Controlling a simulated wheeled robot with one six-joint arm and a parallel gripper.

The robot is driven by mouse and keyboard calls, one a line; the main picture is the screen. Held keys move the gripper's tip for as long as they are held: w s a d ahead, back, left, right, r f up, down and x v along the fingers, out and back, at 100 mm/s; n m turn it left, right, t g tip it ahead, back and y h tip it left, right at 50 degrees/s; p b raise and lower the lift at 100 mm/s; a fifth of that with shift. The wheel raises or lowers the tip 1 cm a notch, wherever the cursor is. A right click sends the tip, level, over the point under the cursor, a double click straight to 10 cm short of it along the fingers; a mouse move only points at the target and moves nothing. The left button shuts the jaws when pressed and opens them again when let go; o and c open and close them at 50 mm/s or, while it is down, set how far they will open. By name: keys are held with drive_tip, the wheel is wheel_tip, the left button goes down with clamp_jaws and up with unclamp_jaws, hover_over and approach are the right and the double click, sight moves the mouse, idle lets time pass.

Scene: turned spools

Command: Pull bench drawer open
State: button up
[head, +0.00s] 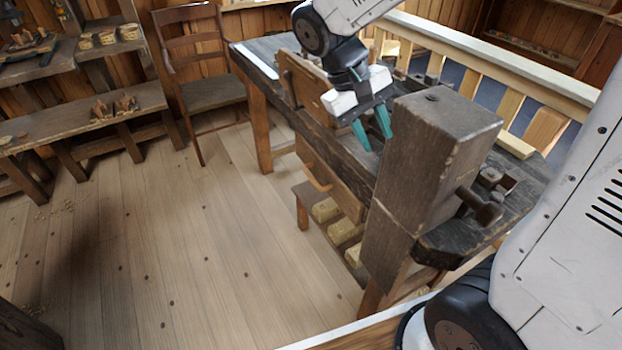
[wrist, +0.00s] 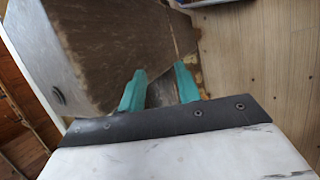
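The workbench (head: 340,140) is a long, dark wooden bench. Under its top, on the side facing the open floor, is a lighter brown drawer front (head: 342,192) with a small wooden handle (head: 317,178). It looks roughly flush below the bench top; the vise block hides its near end. My gripper (head: 371,131), with teal fingers, points down above the bench, higher than the drawer handle and to its right. The fingers stand apart, with nothing held. In the wrist view my gripper (wrist: 160,90) is also open, and I cannot make out the handle there.
A large dark vise block (head: 425,160) stands at the bench's near end, close to my gripper; it also fills the wrist view's upper left (wrist: 100,45). A low shelf with pale wood blocks (head: 345,231) sits below the drawer. Wooden floor (head: 200,240) is clear to the left; a chair (head: 205,90) stands behind.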

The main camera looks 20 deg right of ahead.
drive_tip(key=w+a+f+h, duration=0.4)
drive_tip(key=w+f+h, duration=0.2)
drive_tip(key=w+f, duration=0.95)
drive_tip(key=n+t+h, duration=0.2)
drive_tip(key=t+h, duration=0.3)
drive_tip(key=t, duration=0.1)
approach(312, 177)
drive_tip(key=x, duration=1)
drive_tip(key=shift+f, duration=0.4)
clamp_jaws()
